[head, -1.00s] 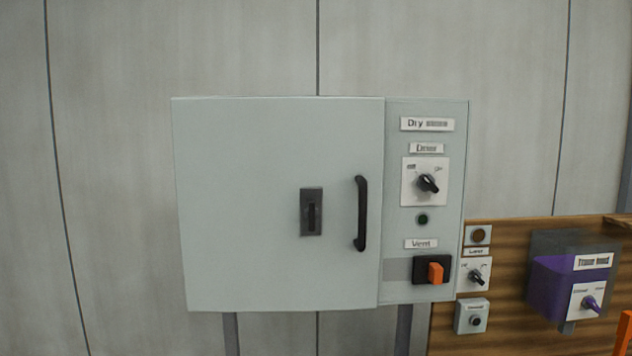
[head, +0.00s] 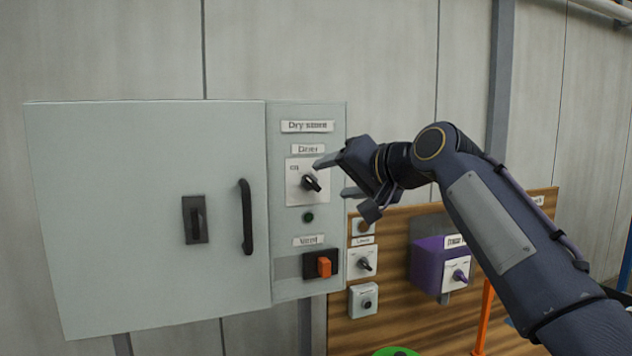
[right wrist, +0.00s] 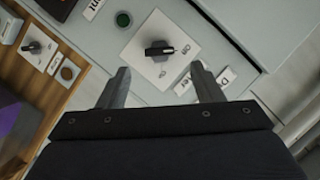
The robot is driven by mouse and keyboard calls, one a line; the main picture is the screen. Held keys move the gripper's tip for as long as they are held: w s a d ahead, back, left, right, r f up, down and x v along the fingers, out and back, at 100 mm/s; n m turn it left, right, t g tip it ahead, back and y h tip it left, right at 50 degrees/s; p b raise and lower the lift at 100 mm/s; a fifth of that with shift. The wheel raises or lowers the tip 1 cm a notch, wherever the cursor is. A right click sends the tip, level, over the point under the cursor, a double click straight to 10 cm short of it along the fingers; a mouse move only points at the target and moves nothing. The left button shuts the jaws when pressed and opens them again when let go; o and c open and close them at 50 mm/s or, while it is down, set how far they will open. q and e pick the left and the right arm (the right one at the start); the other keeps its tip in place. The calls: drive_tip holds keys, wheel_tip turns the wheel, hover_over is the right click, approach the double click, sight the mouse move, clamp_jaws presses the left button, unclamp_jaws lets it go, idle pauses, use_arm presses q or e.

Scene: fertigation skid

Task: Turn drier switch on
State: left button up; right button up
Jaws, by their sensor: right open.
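The drier switch (head: 311,183) is a black rotary knob on a white square plate, under a small label on the grey cabinet's control panel. In the right wrist view the knob (right wrist: 159,51) sits ahead of the fingertips, between their lines, with its light pointer mark toward the right of the picture. My right gripper (head: 332,177) is open and empty, just to the right of the switch, its fingers pointing left at it. In the right wrist view both fingers (right wrist: 161,78) are apart and the knob is clear of them. My left gripper is not in view.
A dark green round lamp (head: 308,217) sits below the switch, and an orange vent switch (head: 323,266) lower down. The cabinet door has a black handle (head: 246,216). A wooden board (head: 390,318) at right carries small switches and a purple box (head: 428,262).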

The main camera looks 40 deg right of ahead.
sight(314, 184)
drive_tip(key=p+x, duration=0.1)
drive_tip(key=x, duration=0.6)
drive_tip(key=shift+s, duration=0.1)
drive_tip(key=c, duration=1)
